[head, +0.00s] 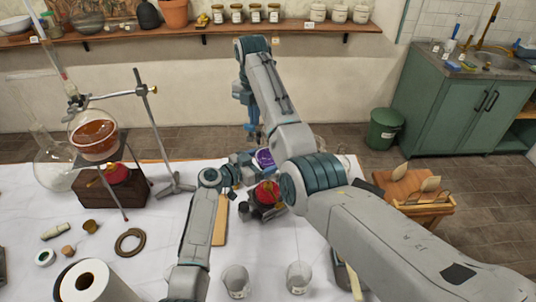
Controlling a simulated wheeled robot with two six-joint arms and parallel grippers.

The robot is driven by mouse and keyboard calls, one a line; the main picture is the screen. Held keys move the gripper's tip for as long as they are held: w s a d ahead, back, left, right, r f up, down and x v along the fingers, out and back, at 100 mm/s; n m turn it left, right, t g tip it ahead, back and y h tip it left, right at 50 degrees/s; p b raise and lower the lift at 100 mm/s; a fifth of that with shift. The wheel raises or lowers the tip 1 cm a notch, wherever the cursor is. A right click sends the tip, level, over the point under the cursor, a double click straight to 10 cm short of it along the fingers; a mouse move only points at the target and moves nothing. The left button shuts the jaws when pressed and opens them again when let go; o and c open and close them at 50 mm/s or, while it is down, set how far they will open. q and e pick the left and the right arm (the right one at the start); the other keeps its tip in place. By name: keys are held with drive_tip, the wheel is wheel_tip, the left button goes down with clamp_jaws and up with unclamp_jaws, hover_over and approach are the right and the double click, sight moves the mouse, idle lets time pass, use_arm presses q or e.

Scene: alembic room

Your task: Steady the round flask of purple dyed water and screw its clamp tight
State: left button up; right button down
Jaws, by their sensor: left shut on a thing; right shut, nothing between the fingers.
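The round flask of purple dyed water (264,158) shows only in part near the middle of the head view, above a red and black burner-like piece (267,194). My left gripper (248,164) comes in from the lower left and is shut on the flask, though the contact itself is small and partly hidden. My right arm arches over from the right. My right gripper (253,133) points down just behind and above the flask, shut and empty. The flask's clamp and its screw cannot be made out behind the arms and grippers.
A stand with a flask of amber liquid (94,135) is at the left. Two glass beakers (237,281) stand at the front. A paper roll (88,281) is at front left. A wooden rack (412,192) is at right.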

drive_tip(key=shift+d, duration=0.15)
idle(0.5)
drive_tip(key=shift+w+d, duration=0.2)
wheel_tip(320, 180, up, 6)
idle(0.5)
drive_tip(key=shift+w+a+f, duration=0.25)
drive_tip(key=shift+a+f, duration=0.1)
drive_tip(key=shift+f, duration=0.65)
drive_tip(key=shift+w+a+f, duration=0.25)
drive_tip(key=shift+a+f, duration=0.05)
drive_tip(key=shift+f, duration=0.75)
drive_tip(key=shift+w+a+f, duration=0.25)
drive_tip(key=shift+a+f, duration=0.1)
drive_tip(key=shift+f, duration=0.65)
drive_tip(key=shift+s, duration=0.6)
